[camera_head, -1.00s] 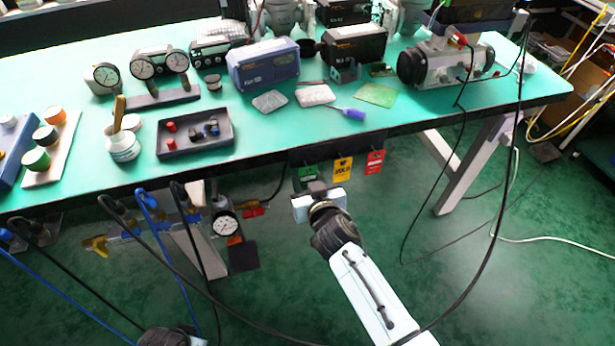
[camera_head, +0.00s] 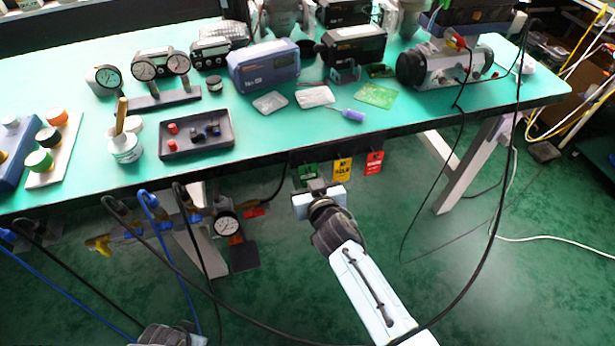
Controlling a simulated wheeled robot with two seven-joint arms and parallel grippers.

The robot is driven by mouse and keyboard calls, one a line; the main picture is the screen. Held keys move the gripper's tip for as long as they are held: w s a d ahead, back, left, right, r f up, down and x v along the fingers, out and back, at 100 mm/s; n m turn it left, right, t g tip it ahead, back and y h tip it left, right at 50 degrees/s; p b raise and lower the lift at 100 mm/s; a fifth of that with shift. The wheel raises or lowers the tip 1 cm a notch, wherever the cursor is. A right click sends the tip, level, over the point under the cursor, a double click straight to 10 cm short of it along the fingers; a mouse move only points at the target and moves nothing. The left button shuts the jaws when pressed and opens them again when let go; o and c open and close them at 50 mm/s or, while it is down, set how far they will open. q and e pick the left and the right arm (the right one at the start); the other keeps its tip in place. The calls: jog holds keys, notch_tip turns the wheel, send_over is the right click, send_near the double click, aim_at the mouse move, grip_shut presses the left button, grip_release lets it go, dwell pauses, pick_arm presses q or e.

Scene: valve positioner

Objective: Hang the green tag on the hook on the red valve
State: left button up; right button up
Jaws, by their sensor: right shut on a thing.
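The green tag (camera_head: 306,171) hangs under the front edge of the bench, left of a yellow tag and a red tag. My right gripper (camera_head: 316,187) is at the tag's lower edge, shut on it; the fingers hide its lower part. A small red valve handle (camera_head: 254,212) shows under the bench, left of my right gripper and beside a round gauge. I cannot make out a hook on it. A dark part of my left arm shows at the bottom left, but its gripper fingers are not visible.
The yellow tag (camera_head: 342,169) and red tag (camera_head: 374,162) hang close to the right of the green one. Black and blue hoses cross in front of the bench on the left. The bench edge (camera_head: 420,124) is just above the tags.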

jog(key=shift+s, duration=0.1)
jog(key=shift+s+d+r+p, duration=0.1)
jog(key=shift+s+d+p, duration=0.2)
jog(key=shift+s, duration=0.45)
jog(key=shift+s+d+f+p, duration=0.15)
jog(key=shift+s+p, duration=0.25)
jog(key=shift+s, duration=0.4)
jog(key=shift+s+d+r+p, duration=0.15)
jog(key=shift+s+d+p, duration=0.2)
jog(key=shift+s, duration=0.4)
